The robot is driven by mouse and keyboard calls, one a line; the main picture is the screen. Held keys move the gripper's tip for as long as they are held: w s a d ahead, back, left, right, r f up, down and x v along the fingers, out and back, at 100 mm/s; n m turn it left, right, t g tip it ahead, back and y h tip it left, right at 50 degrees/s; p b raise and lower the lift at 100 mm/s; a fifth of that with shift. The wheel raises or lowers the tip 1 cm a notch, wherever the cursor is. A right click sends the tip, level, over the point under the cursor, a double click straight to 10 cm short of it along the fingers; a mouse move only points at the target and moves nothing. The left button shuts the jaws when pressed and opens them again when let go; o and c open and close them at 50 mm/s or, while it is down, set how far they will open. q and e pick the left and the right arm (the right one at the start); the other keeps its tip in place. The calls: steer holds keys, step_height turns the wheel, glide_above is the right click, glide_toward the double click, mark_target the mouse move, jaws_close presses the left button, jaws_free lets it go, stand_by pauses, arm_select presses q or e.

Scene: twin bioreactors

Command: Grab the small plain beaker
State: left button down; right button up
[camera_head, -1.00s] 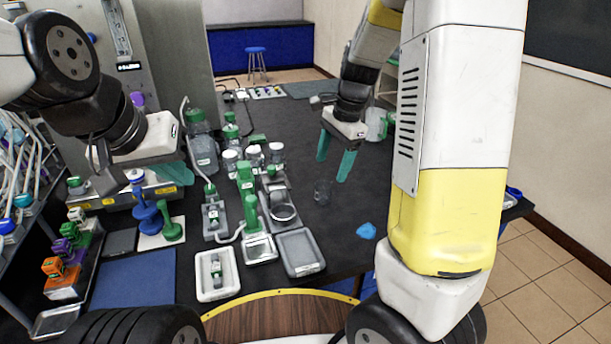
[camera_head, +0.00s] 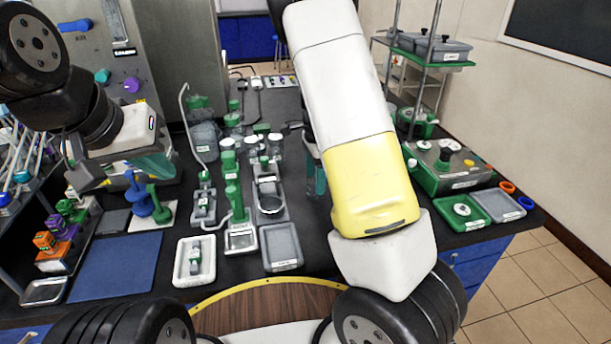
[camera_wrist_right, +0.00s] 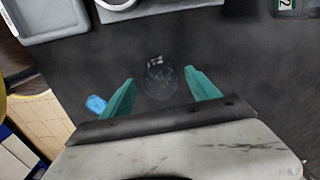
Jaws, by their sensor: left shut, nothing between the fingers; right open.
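The small plain beaker (camera_wrist_right: 161,80) is clear glass and stands on the dark bench in the right wrist view. In that view my right gripper (camera_wrist_right: 159,76) is open, with its two teal fingers on either side of the beaker's outline. I cannot tell whether they are down at its height; no contact shows. In the head view my right arm hides the beaker, and only a teal part of the right gripper (camera_head: 320,180) shows beside the arm. My left gripper (camera_head: 153,166) is shut and empty at the left, above the bench near the blue and green stands.
A grey tray (camera_head: 282,248) and a white tray (camera_head: 195,261) lie at the bench's front. Several green-capped bottles and devices crowd the middle. A small blue item (camera_wrist_right: 96,104) lies near the right gripper. A green-based device (camera_head: 446,165) stands at the right.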

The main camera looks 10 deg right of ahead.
steer(key=shift+f, duration=0.65)
steer(key=c, duration=1.4)
steer(key=shift+c, duration=0.3)
steer(key=shift+r, duration=0.15)
